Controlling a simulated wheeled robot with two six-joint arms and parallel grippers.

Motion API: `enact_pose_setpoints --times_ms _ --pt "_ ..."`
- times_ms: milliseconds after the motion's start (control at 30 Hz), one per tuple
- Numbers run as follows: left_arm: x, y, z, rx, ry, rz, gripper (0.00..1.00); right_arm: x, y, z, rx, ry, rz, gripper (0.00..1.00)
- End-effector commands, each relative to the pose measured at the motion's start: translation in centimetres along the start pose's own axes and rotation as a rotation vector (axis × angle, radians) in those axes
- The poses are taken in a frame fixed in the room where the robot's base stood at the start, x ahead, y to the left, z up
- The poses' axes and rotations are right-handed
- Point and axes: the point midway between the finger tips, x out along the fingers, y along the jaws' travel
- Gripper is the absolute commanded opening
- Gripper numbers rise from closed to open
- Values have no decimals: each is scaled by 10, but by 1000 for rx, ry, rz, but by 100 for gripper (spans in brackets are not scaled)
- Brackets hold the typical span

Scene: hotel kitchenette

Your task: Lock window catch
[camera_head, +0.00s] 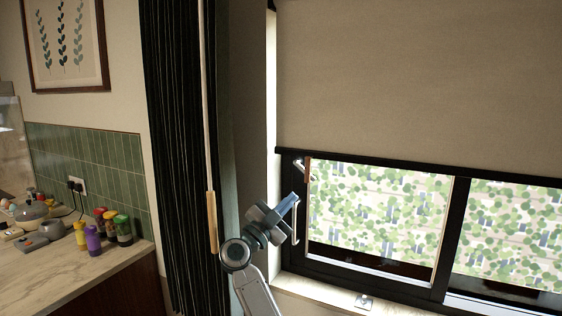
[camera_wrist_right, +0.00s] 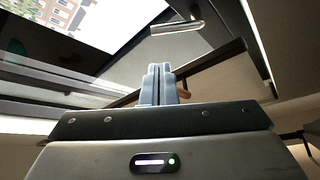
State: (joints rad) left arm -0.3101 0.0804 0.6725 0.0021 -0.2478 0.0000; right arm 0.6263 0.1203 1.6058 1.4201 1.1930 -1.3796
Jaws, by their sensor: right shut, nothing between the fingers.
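The window (camera_head: 375,215) has a dark frame and stands at the right of the head view. A small catch (camera_head: 299,164), pale with a coppery part beside it, sits at the upper left of its frame; I cannot tell its exact position. A pale vertical bar handle (camera_head: 295,223) is lower on the left side of the frame. My right gripper (camera_head: 291,201) is shut and empty, in front of the left frame, below the catch and overlapping the handle. In the wrist view its fingers (camera_wrist_right: 159,82) are together, with a silver bar (camera_wrist_right: 178,28) beyond them. My left gripper is not in view.
A beige roller blind (camera_head: 400,75) covers the upper window. A dark curtain (camera_head: 175,150) and a wand with a wooden grip (camera_head: 212,222) hang left of my right arm. The sill (camera_head: 320,290) carries a small metal fitting (camera_head: 363,301). Spice jars (camera_head: 105,225) stand on the left counter.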

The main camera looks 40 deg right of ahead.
Motion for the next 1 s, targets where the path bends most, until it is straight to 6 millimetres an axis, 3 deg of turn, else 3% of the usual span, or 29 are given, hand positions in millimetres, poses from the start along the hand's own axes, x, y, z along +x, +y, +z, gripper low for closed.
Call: enact_pose_setpoints --times_ms 100,267,700,1000 --pt "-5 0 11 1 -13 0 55 5 5 -5 -51 -3 24 0" --pt "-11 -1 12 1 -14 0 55 20 6 -6 -61 -1 28 0" --pt "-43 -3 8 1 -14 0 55 93 7 -6 -58 -2 26 0" --pt "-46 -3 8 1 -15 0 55 104 10 -4 -56 -3 27 0"
